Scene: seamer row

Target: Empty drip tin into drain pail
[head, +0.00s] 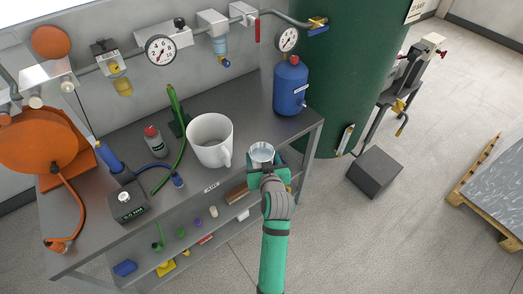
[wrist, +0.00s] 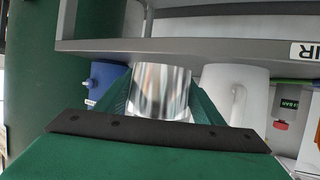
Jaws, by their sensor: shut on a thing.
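The drip tin (head: 262,151) is a small shiny metal cup, upright, with a pale grey-blue inside; I cannot tell how full it is. My gripper (head: 264,166) is shut on it, at the front edge of the bench. In the wrist view the tin (wrist: 160,90) sits between the green fingers of my gripper (wrist: 160,102). The drain pail (head: 205,150) is a large white vessel with a side handle, standing on the bench just left of the tin and apart from it. The white pail also shows in the wrist view (wrist: 226,84). Its bottom inside is hidden.
The grey bench (head: 245,118) holds a blue canister (head: 290,88) at right, a small grey bottle (head: 154,142), a green hose (head: 181,125) and an orange reel (head: 40,140) at left. A green tank (head: 345,70) stands behind right. A dark box (head: 375,172) is on the floor.

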